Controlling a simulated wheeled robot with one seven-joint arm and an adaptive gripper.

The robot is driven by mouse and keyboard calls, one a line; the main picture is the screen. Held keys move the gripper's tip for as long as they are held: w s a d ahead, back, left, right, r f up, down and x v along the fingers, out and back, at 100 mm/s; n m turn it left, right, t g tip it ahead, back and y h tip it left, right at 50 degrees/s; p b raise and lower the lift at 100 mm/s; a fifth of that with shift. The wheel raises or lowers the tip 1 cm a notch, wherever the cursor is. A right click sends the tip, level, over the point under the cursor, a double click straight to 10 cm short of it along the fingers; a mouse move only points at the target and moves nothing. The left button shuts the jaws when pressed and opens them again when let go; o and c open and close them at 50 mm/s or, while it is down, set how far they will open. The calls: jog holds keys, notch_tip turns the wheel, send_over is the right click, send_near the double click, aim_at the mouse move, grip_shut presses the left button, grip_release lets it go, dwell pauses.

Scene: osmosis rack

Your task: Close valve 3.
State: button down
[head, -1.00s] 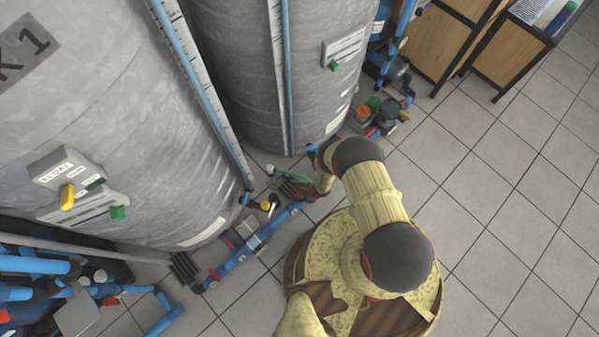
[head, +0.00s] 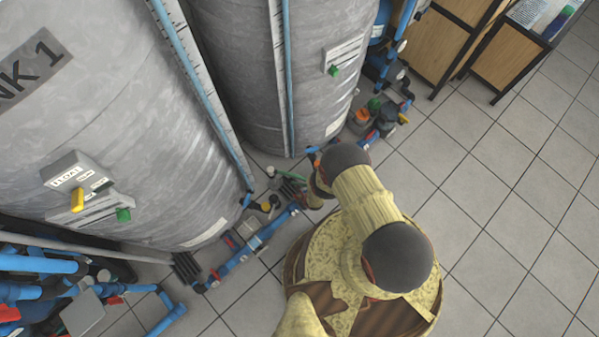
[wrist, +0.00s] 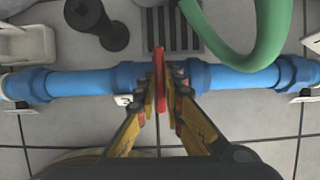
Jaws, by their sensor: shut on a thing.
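In the wrist view, a red valve handle (wrist: 159,66) stands at the middle of a blue pipe (wrist: 85,82), lying crosswise to it. A small white tag reading 3 (wrist: 123,100) is just left of it. My gripper (wrist: 164,88) is shut on the red handle, one yellow-brown finger on each side. The fingers hide part of the valve body. In the head view, my gripper (head: 307,200) is low beside the blue pipe (head: 243,252) near the floor, mostly hidden by my arm.
A green hose (wrist: 225,45) curves close behind the valve, beside a dark floor grate (wrist: 182,28). A black fitting (wrist: 98,22) stands at the back left. Large grey tanks (head: 110,110) rise on the left in the head view. The tiled floor (head: 500,200) at right is clear.

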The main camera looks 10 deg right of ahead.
dwell(0.4)
jog(key=c, duration=2)
grip_release()
jog(key=shift+c, duration=0.2)
jog(key=shift+o, duration=0.7)
jog(key=v, duration=1.2)
jog(key=shift+f, duration=0.1)
